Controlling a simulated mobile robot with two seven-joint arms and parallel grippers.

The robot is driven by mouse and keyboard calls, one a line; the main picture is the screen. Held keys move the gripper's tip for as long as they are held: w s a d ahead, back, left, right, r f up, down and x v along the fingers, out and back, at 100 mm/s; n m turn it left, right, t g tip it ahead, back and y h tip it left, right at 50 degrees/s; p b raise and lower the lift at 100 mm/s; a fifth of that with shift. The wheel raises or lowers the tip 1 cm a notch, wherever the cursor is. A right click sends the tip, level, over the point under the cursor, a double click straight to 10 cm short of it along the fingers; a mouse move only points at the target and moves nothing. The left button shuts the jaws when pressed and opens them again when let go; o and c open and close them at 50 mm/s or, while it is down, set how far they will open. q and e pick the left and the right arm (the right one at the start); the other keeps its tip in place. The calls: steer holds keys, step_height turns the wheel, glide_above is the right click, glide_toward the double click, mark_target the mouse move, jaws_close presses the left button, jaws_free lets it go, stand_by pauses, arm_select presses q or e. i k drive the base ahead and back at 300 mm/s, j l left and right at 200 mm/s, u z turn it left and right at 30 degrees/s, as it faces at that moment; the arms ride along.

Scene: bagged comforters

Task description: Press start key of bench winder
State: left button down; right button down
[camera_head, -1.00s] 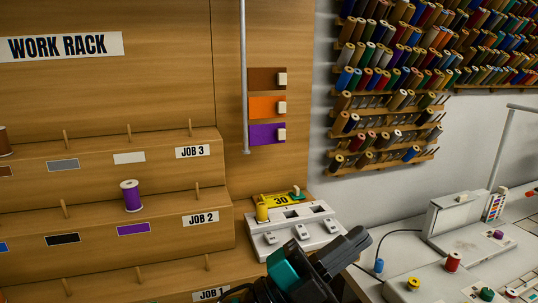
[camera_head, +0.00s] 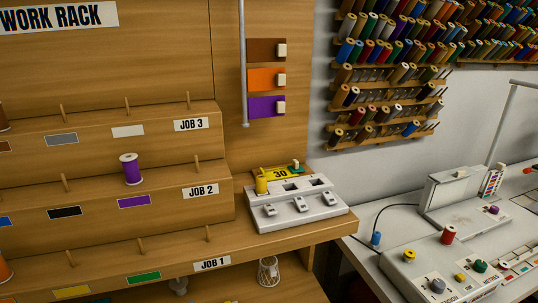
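A white unit (camera_head: 320,207) sits on the end of the wooden rack beside the JOB 2 step. It has several small light keys (camera_head: 301,205) along its front and dark slots on its upper face. A yellow plate marked 30 (camera_head: 281,174) stands at its back, with a yellow spool (camera_head: 261,182) and a small green piece (camera_head: 296,167). A second pale machine (camera_head: 418,262) on the right bench carries coloured round parts, including a green one (camera_head: 480,266). No label shows which of the two is the bench winder, nor which part is its start key. Neither gripper is in view.
A purple spool (camera_head: 131,169) stands on the JOB 2 step. Brown, orange and purple plates (camera_head: 265,78) hang on the wood wall beside a vertical rod (camera_head: 243,70). A thread rack (camera_head: 400,60) fills the far wall. A wire cage-like item (camera_head: 268,271) is under the shelf edge.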

mark_target(461, 277)
steer(key=z, duration=1.25)
